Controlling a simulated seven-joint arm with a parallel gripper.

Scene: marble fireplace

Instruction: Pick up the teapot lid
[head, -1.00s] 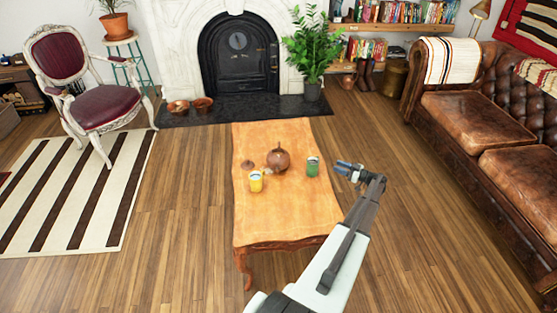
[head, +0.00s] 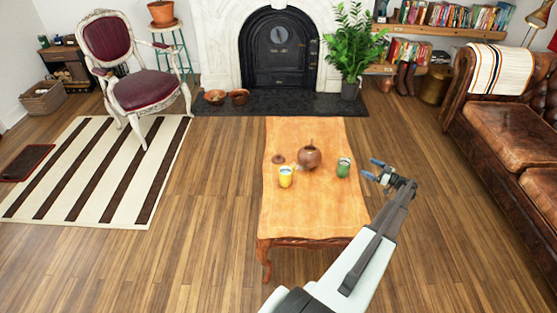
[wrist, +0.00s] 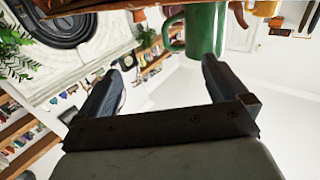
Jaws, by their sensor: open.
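The teapot lid (head: 278,158) is a small brown disc lying on the wooden table, left of the round brown teapot (head: 310,159). My gripper (head: 370,169) is open and empty, off the table's right edge. It is just right of the green mug (head: 343,169), and the teapot and the mug stand between it and the lid. In the wrist view the green mug (wrist: 205,30) shows upside down beyond my open fingers (wrist: 168,75). I cannot make out the lid there.
A yellow mug (head: 286,178) stands in front of the lid. The table (head: 310,215) is otherwise mostly bare. A leather sofa (head: 510,125) is at the right, an armchair (head: 140,75) at the left. Open floor surrounds the table.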

